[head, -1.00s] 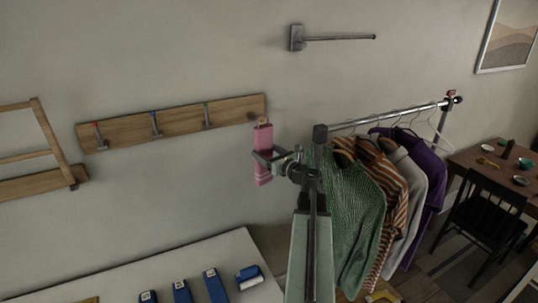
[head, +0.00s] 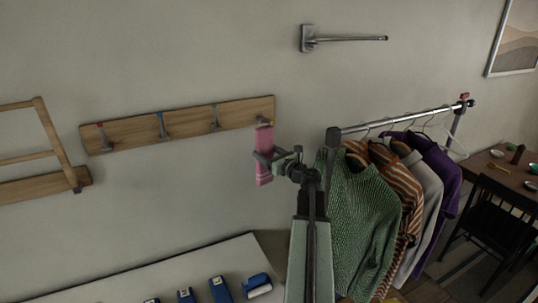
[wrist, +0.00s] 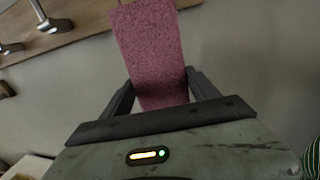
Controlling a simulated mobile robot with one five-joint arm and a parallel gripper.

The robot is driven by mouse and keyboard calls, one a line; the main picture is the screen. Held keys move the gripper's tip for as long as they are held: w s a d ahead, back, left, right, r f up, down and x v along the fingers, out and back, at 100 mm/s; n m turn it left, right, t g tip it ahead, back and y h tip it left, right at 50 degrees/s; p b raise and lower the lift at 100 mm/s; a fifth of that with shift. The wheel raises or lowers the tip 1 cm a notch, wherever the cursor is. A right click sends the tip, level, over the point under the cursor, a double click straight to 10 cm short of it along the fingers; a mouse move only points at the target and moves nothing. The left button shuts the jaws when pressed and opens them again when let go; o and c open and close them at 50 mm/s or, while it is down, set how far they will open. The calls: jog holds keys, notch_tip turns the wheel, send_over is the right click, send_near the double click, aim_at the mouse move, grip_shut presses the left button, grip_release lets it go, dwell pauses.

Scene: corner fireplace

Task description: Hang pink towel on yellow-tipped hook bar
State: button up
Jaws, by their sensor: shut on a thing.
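The pink towel (head: 264,168) hangs upright from my gripper (head: 272,158), which is shut on it. In the wrist view the towel (wrist: 153,50) stands between the two fingers (wrist: 155,95). In the head view, the towel's top overlaps the lower right end of the wooden hook board (head: 187,124). A small yellowish spot (head: 271,122) shows there, at the rightmost hook. I cannot tell whether it is the hook's tip or the towel's loop, nor whether they touch.
The board also carries red-tipped (head: 101,137), blue-tipped (head: 162,125) and green-tipped (head: 215,117) hooks. A metal wall bar (head: 345,38) is above right. A clothes rail (head: 405,118) with several garments stands close right of my arm. Below is a pale table (head: 130,279) with blue items.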

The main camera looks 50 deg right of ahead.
jog(key=shift+s+d, duration=0.15)
jog(key=shift+d, duration=0.05)
dwell(0.3)
dwell(0.4)
jog(key=o, duration=1.6)
jog(key=shift+s, duration=0.1)
jog(key=s, duration=0.5)
jog(key=s+a, duration=0.1)
jog(key=s, duration=0.1)
jog(key=shift+s+a, duration=0.1)
jog(key=shift+s, duration=0.15)
